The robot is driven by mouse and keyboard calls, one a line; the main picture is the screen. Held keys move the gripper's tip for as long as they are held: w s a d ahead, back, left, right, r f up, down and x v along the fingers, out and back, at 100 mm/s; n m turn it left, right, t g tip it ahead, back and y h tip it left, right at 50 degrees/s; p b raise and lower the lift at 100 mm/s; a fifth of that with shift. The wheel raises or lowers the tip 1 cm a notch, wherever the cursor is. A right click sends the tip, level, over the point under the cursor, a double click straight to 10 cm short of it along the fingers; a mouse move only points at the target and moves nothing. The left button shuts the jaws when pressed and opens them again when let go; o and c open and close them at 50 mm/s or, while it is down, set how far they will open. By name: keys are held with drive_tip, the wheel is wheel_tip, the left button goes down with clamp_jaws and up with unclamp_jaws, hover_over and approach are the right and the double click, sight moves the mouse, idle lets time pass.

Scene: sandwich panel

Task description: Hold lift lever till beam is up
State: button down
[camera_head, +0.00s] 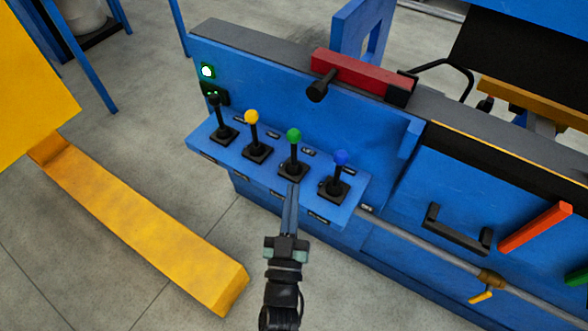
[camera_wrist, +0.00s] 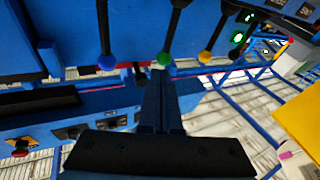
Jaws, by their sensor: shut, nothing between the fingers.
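Several levers stand on a blue shelf (camera_head: 218,153) of the panel: one with a black knob (camera_head: 213,99), one yellow (camera_head: 251,117), one green (camera_head: 294,135) and one blue (camera_head: 340,157). Their labels are too small to read, so I cannot tell which is the lift lever. My gripper (camera_head: 292,190) is shut and empty, its tips in front of the green lever's base in the head view. In the wrist view my gripper (camera_wrist: 160,82) points at the green knob (camera_wrist: 165,59), with the blue knob (camera_wrist: 107,62) to the left. Contact is not clear. I cannot tell which part is the beam.
A green lamp (camera_head: 208,71) is lit at the panel's upper left. A long yellow bar (camera_head: 140,220) lies left of the panel, with open floor between. A red block (camera_head: 362,72) sits on the panel top. A black handle (camera_head: 455,230) and an orange handle (camera_head: 535,228) are at right.

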drive_tip(key=shift+v, duration=1.75)
drive_tip(key=shift+r, duration=0.1)
drive_tip(key=w+a+r+n+t+y, duration=0.1)
drive_tip(key=w+r+y, duration=0.15)
drive_tip(key=r, duration=0.85)
drive_tip(key=w+a+r+t+y, duration=0.15)
drive_tip(key=w+r, duration=0.25)
drive_tip(key=r, duration=0.8)
drive_tip(key=w+a+r+n+t+y, duration=0.1)
drive_tip(key=w+r+t, duration=0.15)
drive_tip(key=r, duration=0.85)
drive_tip(key=s+d+r+t, duration=0.1)
drive_tip(key=s+r, duration=0.4)
drive_tip(key=r, duration=0.4)
drive_tip(key=s+r+m+h, duration=0.1)
drive_tip(key=s+r, duration=0.4)
drive_tip(key=r, duration=0.3)
drive_tip(key=s+d+r+t, duration=0.1)
drive_tip(key=s+r, duration=0.5)
drive_tip(key=r, duration=0.3)
wheel_tip(320, 180, up, 27)
drive_tip(key=w+p, duration=0.1)
drive_tip(key=p, duration=2.7)
drive_tip(key=shift+w+a, duration=0.2)
drive_tip(key=shift+w, duration=0.1)
